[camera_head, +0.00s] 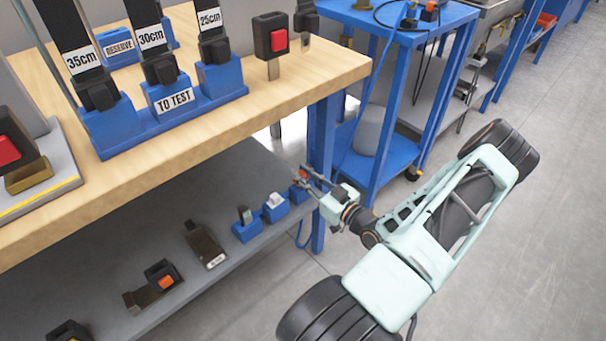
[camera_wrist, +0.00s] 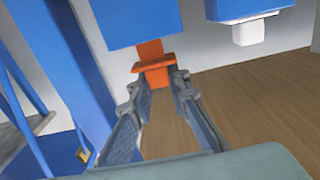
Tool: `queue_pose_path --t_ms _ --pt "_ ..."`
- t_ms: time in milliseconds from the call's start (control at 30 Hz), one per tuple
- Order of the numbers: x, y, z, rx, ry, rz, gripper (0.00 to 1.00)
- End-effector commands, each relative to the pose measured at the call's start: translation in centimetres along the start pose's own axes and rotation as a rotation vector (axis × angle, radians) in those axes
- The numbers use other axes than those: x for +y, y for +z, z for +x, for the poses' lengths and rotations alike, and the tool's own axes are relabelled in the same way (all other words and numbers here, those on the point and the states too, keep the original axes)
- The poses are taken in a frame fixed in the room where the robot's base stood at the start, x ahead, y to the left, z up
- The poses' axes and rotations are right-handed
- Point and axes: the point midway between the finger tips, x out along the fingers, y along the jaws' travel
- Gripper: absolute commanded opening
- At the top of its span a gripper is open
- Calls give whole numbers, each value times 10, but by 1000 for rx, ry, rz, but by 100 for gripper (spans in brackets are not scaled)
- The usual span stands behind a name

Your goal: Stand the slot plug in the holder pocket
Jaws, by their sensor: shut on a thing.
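The orange slot plug (camera_wrist: 155,67) is between my fingertips in the wrist view, its wide flange just beyond them. Its narrow upper part meets the edge of a blue holder block (camera_wrist: 135,20); I cannot tell how far it sits in the pocket. My gripper (camera_wrist: 159,82) is shut on the plug. In the head view my gripper (camera_head: 304,178) is at the right end of the grey lower shelf, at the small blue holder (camera_head: 298,194). The plug shows there only as a small orange-red spot (camera_head: 303,174), partly hidden by the fingers.
Blue holders with a white piece (camera_head: 275,200) and a grey piece (camera_head: 245,214) stand left along the shelf (camera_head: 232,190). A blue table leg (camera_head: 322,150) is close behind my gripper. The wooden tabletop (camera_head: 215,120) overhangs the shelf. A blue cart (camera_head: 390,150) stands behind.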

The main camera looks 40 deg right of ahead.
Motion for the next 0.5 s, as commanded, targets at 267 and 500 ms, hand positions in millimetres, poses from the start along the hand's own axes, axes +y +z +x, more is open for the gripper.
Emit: queue_pose_path --t_ms 267,500 --pt "0 8 0 0 0 0 0" --pt "0 14 0 0 0 0 0"
